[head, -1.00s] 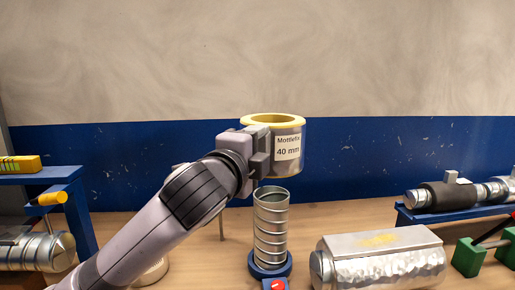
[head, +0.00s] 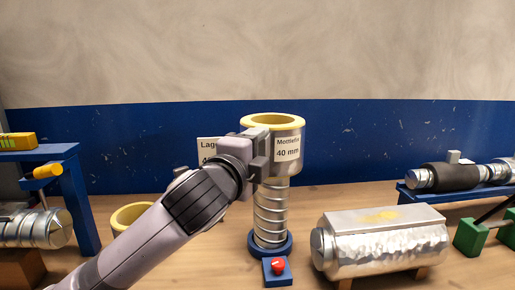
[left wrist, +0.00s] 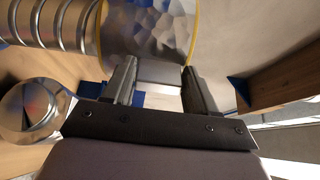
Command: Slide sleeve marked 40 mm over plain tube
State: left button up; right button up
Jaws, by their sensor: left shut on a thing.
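The sleeve (head: 292,170) is a grey metal cylinder with a yellow rim and a label reading "Mottlefix 40 mm". My left gripper (head: 258,155) is shut on its side and holds it upright. The plain tube (head: 271,213), silvery with spiral ridges, stands upright in a blue round base (head: 270,247). The sleeve is in line with the tube, and its lower end hides the tube's top. In the left wrist view the tube (left wrist: 72,24) meets the sleeve (left wrist: 150,30); how far it reaches inside cannot be told. My right gripper is not in view.
A red button (head: 278,265) on a blue box sits before the base. A dented silver duct (head: 385,250) lies right on supports. A blue bench (head: 75,190) stands left.

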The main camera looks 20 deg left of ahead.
pick_arm(q)
jog(key=shift+p, duration=0.9)
dwell(1.4)
notch_tip(320, 180, down, 9)
jog(key=b, duration=0.5)
jog(key=shift+r, duration=0.15)
dwell(2.6)
jog(key=shift+f+b, duration=0.2)
jog(key=shift+b, duration=0.2)
